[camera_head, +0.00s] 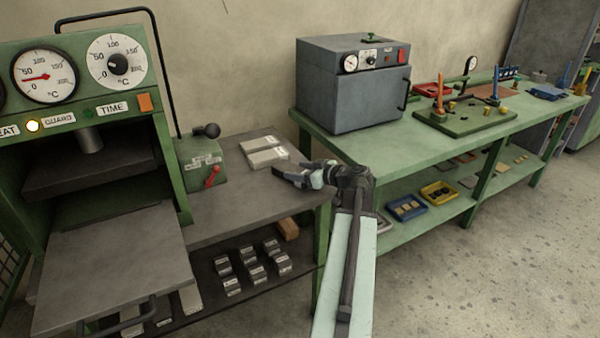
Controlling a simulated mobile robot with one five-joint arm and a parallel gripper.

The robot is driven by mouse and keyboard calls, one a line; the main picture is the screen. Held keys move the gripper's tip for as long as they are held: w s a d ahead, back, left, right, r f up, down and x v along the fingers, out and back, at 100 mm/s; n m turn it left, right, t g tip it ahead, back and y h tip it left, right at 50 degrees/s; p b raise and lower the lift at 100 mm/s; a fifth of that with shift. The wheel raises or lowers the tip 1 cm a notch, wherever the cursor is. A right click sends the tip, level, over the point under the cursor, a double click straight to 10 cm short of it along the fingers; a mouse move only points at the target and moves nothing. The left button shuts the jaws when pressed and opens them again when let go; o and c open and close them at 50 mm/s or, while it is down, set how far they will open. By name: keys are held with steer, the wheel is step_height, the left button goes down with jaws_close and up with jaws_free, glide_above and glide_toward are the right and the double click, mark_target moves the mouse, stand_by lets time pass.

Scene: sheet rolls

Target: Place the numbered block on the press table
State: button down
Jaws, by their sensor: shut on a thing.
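My gripper (290,175) is over the right end of the grey bench, beside the labelled flat blocks. It is shut on a small grey block, mostly hidden by the jaws; I cannot read a number on it. The press (172,130) is green, at the left, with its grey table (110,262) drawn out in front. The visible top of that table is bare. My gripper is well to the right of it. Several grey blocks with pale labels (254,272) stand on the shelf under the bench.
Two flat labelled blocks (265,157) lie on the grey bench (235,208). A green lever box (200,163) stands between them and the press. A grey oven (350,85) and a fixture board (465,115) stand on the green bench at right. Floor at right is clear.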

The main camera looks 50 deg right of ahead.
steer(key=shift+c, duration=1.9)
jaws_free()
steer(key=shift+r+p, duration=0.25)
steer(key=shift+p, duration=0.05)
steer(key=p+v, duration=0.3)
steer(key=v, duration=0.9)
steer(key=shift+f, duration=0.15)
steer(key=shift+w, duration=0.1)
